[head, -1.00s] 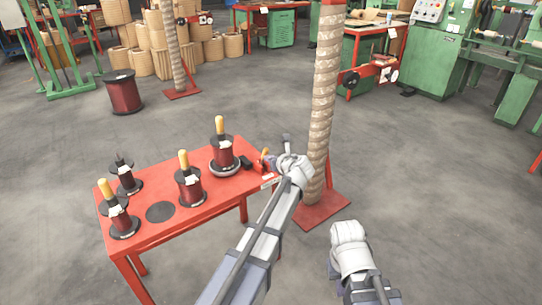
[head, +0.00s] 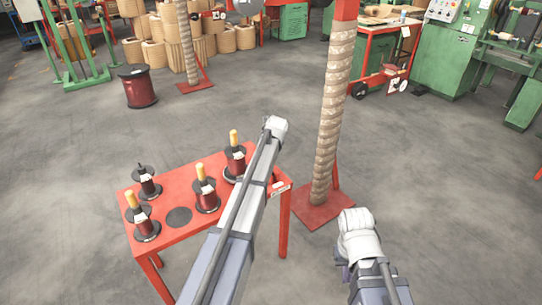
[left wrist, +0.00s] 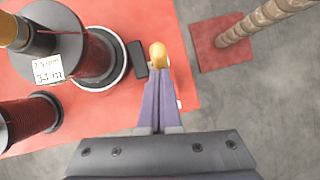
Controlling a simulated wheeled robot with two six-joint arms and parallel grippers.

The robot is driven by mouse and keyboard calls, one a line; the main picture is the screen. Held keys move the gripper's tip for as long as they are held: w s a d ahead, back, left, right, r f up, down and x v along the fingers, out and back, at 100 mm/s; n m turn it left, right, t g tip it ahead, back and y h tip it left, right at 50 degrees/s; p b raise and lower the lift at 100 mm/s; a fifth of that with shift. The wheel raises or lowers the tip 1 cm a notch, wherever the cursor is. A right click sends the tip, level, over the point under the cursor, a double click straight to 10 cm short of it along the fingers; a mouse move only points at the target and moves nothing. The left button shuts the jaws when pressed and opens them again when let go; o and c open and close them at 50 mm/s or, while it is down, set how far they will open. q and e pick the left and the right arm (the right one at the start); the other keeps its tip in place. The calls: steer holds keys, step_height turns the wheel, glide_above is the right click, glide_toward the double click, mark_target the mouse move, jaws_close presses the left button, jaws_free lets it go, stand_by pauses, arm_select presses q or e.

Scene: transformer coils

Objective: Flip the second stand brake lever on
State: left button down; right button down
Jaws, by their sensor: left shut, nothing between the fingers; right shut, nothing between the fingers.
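In the left wrist view, a lever with a rounded yellow-orange knob (left wrist: 159,50) stands near the red table's edge. My left gripper (left wrist: 158,78), with purple fingers, is shut and empty. Its tips appear right beside or over the lever below the knob; I cannot tell whether they touch. In the head view my left arm hides the lever and the left gripper. My right gripper (head: 343,271) hangs low at the right, mostly hidden by its wrist, away from the table. I cannot tell which stand the lever belongs to.
The red table (head: 160,240) carries several dark red coils with yellow handles; one coil (left wrist: 95,55) is close left of my left gripper. A black block (left wrist: 138,58) lies beside the knob. A wrapped column (head: 330,130) on a red base stands right of the table. Open floor surrounds it.

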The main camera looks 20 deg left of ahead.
arm_select(q)
steer(key=shift+w+a, duration=0.3)
steer(key=shift+a, duration=0.05)
steer(key=shift+w+a+r, duration=0.1)
steer(key=shift+w+a, duration=0.05)
steer(key=shift+a, duration=0.1)
stand_by(0.4)
